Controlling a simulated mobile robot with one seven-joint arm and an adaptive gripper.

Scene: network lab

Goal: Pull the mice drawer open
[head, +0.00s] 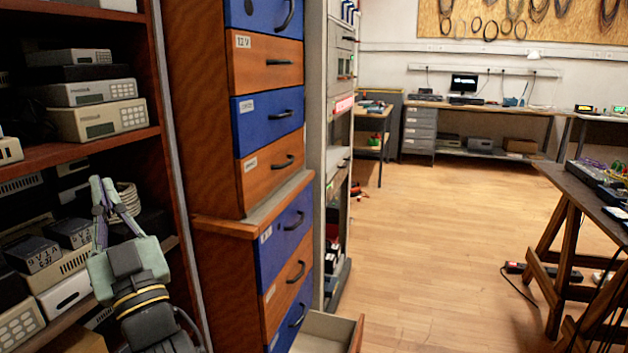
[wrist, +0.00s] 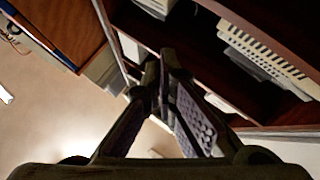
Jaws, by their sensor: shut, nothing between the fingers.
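A tall drawer cabinet (head: 210,130) with alternating blue and wood-brown fronts, black handles and small white labels stands in the middle left of the head view. I cannot read which label says mice. One drawer (head: 333,329) at the very bottom stands pulled out, cut off by the picture's lower edge. The other drawers in view look closed. My gripper (head: 103,186) is to the left of the cabinet, in front of the equipment shelf, pointing up in the head view and apart from every drawer handle. In the wrist view my gripper (wrist: 162,58) has its fingertips together, with nothing between them.
A dark wooden shelf (head: 100,143) with instruments stands close on the left; it also shows in the wrist view (wrist: 193,22). A grey rack (head: 338,120) stands right of the cabinet. A wooden workbench (head: 590,200) is at the right. The floor (head: 440,240) between is mostly free.

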